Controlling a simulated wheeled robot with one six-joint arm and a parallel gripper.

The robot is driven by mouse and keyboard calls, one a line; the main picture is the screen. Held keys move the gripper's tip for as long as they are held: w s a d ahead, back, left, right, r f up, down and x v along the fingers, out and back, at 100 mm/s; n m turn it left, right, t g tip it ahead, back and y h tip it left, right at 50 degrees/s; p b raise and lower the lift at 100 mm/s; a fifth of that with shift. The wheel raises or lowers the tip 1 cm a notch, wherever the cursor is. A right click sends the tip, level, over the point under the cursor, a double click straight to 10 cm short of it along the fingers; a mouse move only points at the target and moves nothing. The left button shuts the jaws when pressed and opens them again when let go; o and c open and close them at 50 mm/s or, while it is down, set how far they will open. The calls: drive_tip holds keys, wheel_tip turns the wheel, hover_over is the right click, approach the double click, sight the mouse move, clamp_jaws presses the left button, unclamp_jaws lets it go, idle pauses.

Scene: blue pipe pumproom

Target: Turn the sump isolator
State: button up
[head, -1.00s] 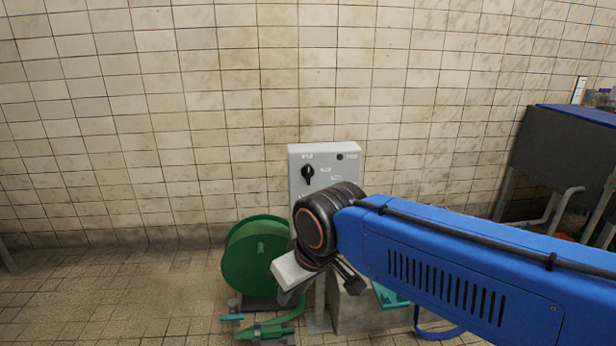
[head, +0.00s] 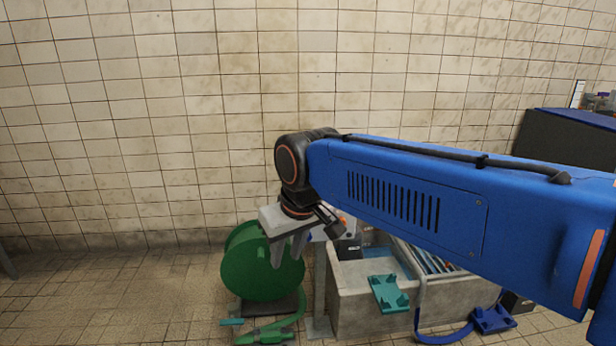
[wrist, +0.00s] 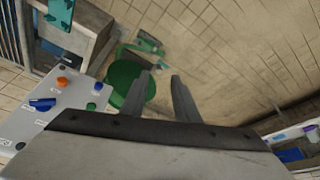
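The grey control panel (wrist: 78,103) shows at the left of the wrist view. It carries a blue handle (wrist: 42,104), an orange knob (wrist: 62,81), a green knob (wrist: 91,106) and small labels too blurred to read. I cannot tell which control is the sump isolator. In the head view my arm hides nearly all of the panel. My gripper (head: 288,259) points down in front of the wall in the head view. In the wrist view its two fingers (wrist: 160,76) are apart with nothing between them, to the right of the panel and not touching it.
A green hose reel (head: 245,275) stands on the floor below my gripper. A concrete trough (head: 358,312) with a teal bracket (head: 388,292) on its edge is to the right. A blue bracket (head: 492,320) hangs further right. The tiled floor at left is clear.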

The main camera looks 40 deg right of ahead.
drive_tip(key=w+d+r+m+g, duration=0.2)
drive_tip(key=w+d+r+m, duration=0.1)
drive_tip(key=w+d+r, duration=0.9)
drive_tip(key=w+d+r+m+g, duration=0.2)
drive_tip(key=w+d+r, duration=0.6)
drive_tip(key=w+d, duration=0.4)
drive_tip(key=f, duration=1.7)
drive_tip(key=shift+s+d+f, duration=0.25)
drive_tip(key=shift+f, duration=0.1)
clamp_jaws()
